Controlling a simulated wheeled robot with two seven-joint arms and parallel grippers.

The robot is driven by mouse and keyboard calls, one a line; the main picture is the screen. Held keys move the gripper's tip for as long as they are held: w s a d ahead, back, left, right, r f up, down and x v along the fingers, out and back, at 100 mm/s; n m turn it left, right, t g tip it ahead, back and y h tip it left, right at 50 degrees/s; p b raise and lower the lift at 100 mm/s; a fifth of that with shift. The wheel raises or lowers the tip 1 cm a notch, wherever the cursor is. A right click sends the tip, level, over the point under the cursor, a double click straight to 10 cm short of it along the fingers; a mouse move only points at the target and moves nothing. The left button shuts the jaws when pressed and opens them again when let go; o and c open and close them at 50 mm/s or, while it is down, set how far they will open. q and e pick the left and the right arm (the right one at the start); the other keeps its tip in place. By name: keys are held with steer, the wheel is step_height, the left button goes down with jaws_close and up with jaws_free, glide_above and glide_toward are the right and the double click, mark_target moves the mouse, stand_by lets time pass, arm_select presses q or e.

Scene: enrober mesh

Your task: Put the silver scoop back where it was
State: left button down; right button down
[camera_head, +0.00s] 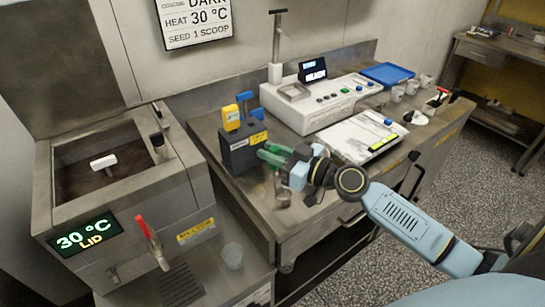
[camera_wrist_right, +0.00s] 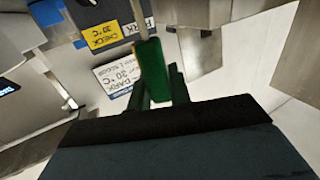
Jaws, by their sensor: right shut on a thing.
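My right gripper (camera_head: 277,162) is shut on a green handle beside the dark holder block on the counter. The handle (camera_wrist_right: 153,70) also shows between my dark green fingers in the right wrist view, with a thin pale stem running up from it. In the head view a small silver cup (camera_head: 283,197) hangs just below the gripper, and I take it as the bowl of the silver scoop. The join between handle and cup is partly hidden by the gripper. My left gripper is out of view.
The dark holder block (camera_head: 240,158) carries a yellow device (camera_head: 231,117) and blue handles. A white scale (camera_head: 362,137) and a white machine (camera_head: 318,104) stand behind. A clear cup (camera_head: 232,256) stands on the lower shelf.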

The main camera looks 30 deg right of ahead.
steer(key=c, duration=1.3)
jaws_free()
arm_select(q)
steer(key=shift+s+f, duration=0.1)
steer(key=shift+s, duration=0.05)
arm_select(e)
steer(key=shift+r, duration=0.1)
steer(key=shift+s+d, duration=0.15)
steer(key=shift+s, duration=0.15)
arm_select(q)
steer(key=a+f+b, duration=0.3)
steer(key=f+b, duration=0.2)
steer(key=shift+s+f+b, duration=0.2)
steer(key=shift+b, duration=0.1)
arm_select(e)
steer(key=v, duration=1.1)
steer(key=shift+s, duration=0.2)
